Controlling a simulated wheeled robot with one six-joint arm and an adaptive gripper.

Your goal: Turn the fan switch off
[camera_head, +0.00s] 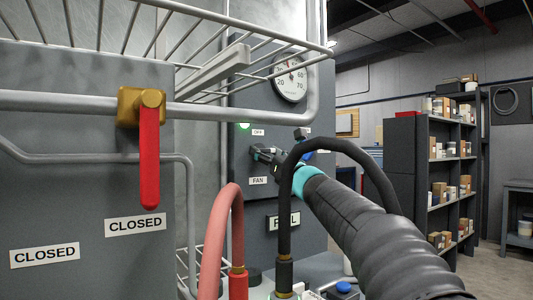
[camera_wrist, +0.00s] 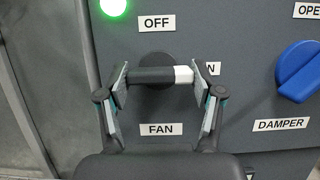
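The fan switch (camera_wrist: 155,76) is a dark bar handle with a white tip on a round hub. It lies level, white tip to the right, towards a label partly hidden by my right finger, of which an "N" shows. The OFF label (camera_wrist: 157,23) is above it and the FAN label (camera_wrist: 161,129) below. My gripper (camera_wrist: 160,77) has its fingers spread, one at each end of the bar. I cannot tell whether the pads press on it. In the head view my gripper (camera_head: 268,156) is at the panel and hides most of the switch.
A green lamp (camera_wrist: 113,7) glows above left of the switch. The blue damper knob (camera_wrist: 298,71) is close by on the right. A dial gauge (camera_head: 291,81), wire rack (camera_head: 250,60), red-handled valve (camera_head: 149,155) and looping hoses (camera_head: 225,220) surround my arm.

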